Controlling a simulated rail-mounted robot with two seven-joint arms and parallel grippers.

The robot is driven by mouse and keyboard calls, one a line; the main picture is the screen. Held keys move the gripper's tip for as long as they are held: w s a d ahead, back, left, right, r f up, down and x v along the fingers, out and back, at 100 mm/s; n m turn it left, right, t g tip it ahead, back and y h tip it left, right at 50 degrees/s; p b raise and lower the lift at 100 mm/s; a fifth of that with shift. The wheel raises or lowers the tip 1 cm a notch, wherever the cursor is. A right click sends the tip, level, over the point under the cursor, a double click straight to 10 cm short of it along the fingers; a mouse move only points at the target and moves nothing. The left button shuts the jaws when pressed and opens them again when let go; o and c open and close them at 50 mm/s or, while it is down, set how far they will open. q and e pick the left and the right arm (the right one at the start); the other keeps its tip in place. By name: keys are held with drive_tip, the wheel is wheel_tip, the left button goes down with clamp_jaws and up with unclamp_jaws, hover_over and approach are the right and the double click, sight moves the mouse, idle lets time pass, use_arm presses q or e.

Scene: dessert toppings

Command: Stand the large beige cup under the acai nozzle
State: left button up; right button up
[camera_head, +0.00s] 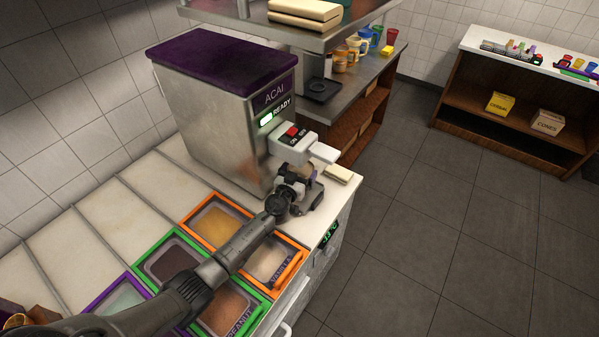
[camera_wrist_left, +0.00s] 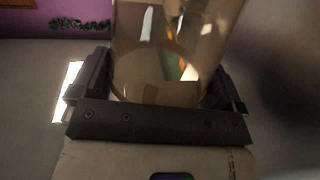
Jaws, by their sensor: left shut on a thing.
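The acai machine (camera_head: 212,105) is a steel box with a purple lid and a green READY light. Its white nozzle block (camera_head: 318,152), with a red ON button, juts from the front. My left gripper (camera_head: 303,188) is just below the block. In the left wrist view, the gripper (camera_wrist_left: 155,95) is shut around a large see-through beige cup (camera_wrist_left: 178,45), with one finger on each side. In the head view the cup is mostly hidden by the gripper and the block. I cannot tell whether its base touches the counter. My right gripper is out of view.
Framed topping bins, including orange (camera_head: 218,222) and green ones, lie under my left arm. A small cream block (camera_head: 338,174) sits right of the gripper near the counter's edge. A steel shelf (camera_head: 345,62) with jars stands behind. A low cabinet (camera_head: 515,90) is far right, across open floor.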

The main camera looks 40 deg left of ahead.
use_arm(q)
drive_tip(key=shift+f+b, duration=0.3)
drive_tip(key=o, duration=0.8)
drive_tip(key=shift+r, duration=0.1)
drive_tip(key=shift+o, duration=0.2)
drive_tip(key=shift+r, duration=0.1)
drive_tip(key=p+v, duration=0.2)
drive_tip(key=v, duration=1)
drive_tip(key=shift+r, duration=0.1)
